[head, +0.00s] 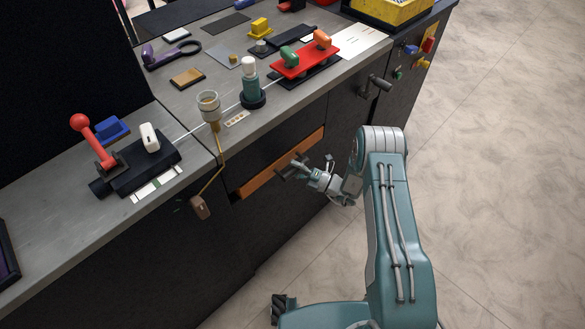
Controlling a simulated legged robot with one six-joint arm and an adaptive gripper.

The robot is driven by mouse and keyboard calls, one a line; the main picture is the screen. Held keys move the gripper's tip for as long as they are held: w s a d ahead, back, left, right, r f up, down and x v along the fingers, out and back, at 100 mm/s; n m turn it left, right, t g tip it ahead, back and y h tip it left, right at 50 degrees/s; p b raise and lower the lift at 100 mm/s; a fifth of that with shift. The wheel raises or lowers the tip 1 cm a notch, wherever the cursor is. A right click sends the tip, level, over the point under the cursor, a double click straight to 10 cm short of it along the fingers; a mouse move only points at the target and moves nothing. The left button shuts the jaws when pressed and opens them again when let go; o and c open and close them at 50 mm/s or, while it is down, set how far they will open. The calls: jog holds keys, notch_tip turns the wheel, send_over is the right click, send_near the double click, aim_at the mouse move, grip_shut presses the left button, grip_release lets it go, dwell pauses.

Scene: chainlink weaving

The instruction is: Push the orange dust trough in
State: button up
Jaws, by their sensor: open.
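The orange dust trough (262,172) shows as a long, narrow orange strip on the dark front of the workbench, just below the grey top. I cannot tell how far it stands out from the front. My gripper (292,170) is open and empty at the trough's right part, in front of its face. A finger overlaps the trough's lower edge in the picture. I cannot tell whether it touches. My arm comes in from the lower right.
A brown block (201,207) hangs on a yellow cord left of the trough. A crank handle (376,85) sticks out from the bench front at the right. The floor (500,150) is clear.

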jog(key=v, duration=1.1)
jog(key=shift+d+f, duration=0.2)
jog(key=shift+d, duration=0.1)
jog(key=shift+s+r, duration=0.1)
jog(key=s+a+r+n+g+h, duration=0.1)
jog(key=s+r+n+g+h, duration=0.15)
jog(key=r+n, duration=0.45)
jog(key=s+a+r+n+g+h, duration=0.2)
jog(key=r+n+g, duration=0.3)
jog(key=r, duration=0.4)
jog(key=s+a+r+n+g+h, duration=0.1)
jog(key=s+r+n+g+h, duration=0.15)
jog(key=r+n, duration=0.5)
jog(key=s+d+r+n+t+h, duration=0.4)
jog(key=s+r+n, duration=0.4)
jog(key=s+n, duration=0.2)
jog(key=s+d+r+n+t+h, duration=0.4)
jog(key=s+r+n+h, duration=0.3)
jog(key=s+n, duration=0.3)
jog(key=shift+s+d+r+h, duration=0.3)
jog(key=shift+s+d+r, duration=0.1)
jog(key=shift+r, duration=0.25)
